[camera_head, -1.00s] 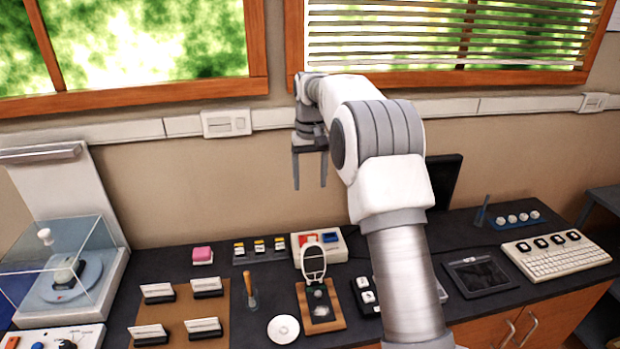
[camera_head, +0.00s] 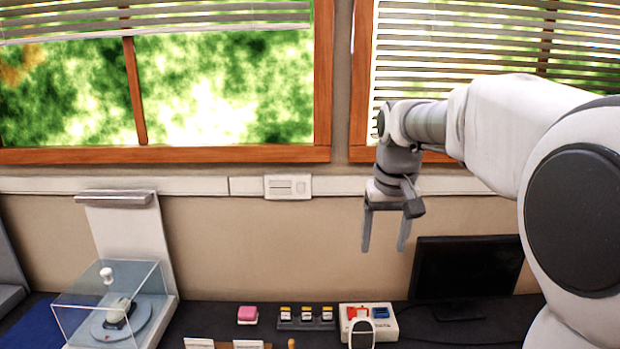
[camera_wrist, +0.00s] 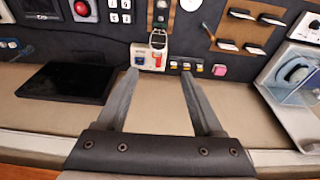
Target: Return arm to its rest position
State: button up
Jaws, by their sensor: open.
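My gripper (camera_head: 384,232) hangs in the air with its fingers pointing down, in front of the wall below the windows in the head view. Its two fingers are apart with nothing between them. My arm reaches in from the right and is raised well above the counter.
A dark monitor (camera_head: 468,268) stands right of my gripper. A white box with red and blue parts (camera_head: 368,318), a row of small yellow-topped items (camera_head: 306,314) and a pink block (camera_head: 247,313) lie below. A clear case (camera_head: 110,300) stands left.

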jog(key=s+f+t, duration=0.1)
jog(key=s+f, duration=0.1)
jog(key=s, duration=1)
jog(key=s+f+t, duration=0.2)
jog(key=s, duration=1)
jog(key=shift+s+d, duration=0.15)
